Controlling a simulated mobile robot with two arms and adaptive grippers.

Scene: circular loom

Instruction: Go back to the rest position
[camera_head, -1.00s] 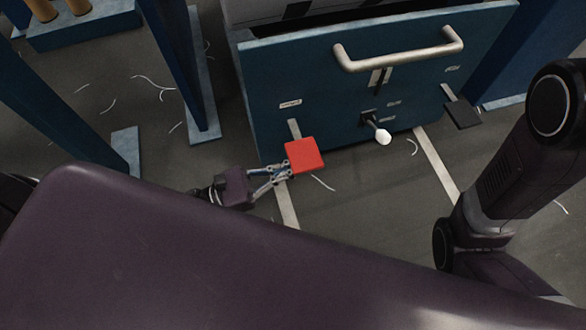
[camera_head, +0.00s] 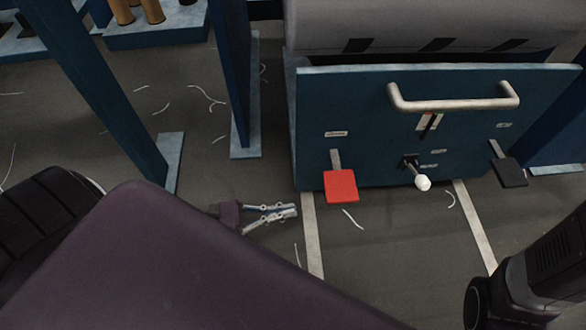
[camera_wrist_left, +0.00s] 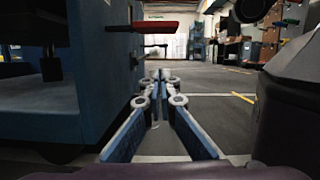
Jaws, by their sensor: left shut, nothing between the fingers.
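My left gripper (camera_head: 290,212) is shut and empty in the head view, low over the floor and left of the red pedal (camera_head: 341,186), with a gap between them. In the left wrist view the gripper's fingers (camera_wrist_left: 160,76) meet ahead of the camera. The red pedal (camera_wrist_left: 155,26) there sticks out from the blue machine at upper left, apart from the fingers. My right gripper is out of view; only part of my right arm shows at the lower right of the head view.
The loom's blue panel (camera_head: 450,120) carries a metal handle (camera_head: 455,104), a white-knobbed lever (camera_head: 422,182) and a black pedal (camera_head: 510,172). Blue posts (camera_head: 95,90) stand on the left. Grey floor (camera_head: 390,260) with thread scraps and white lines lies free in front.

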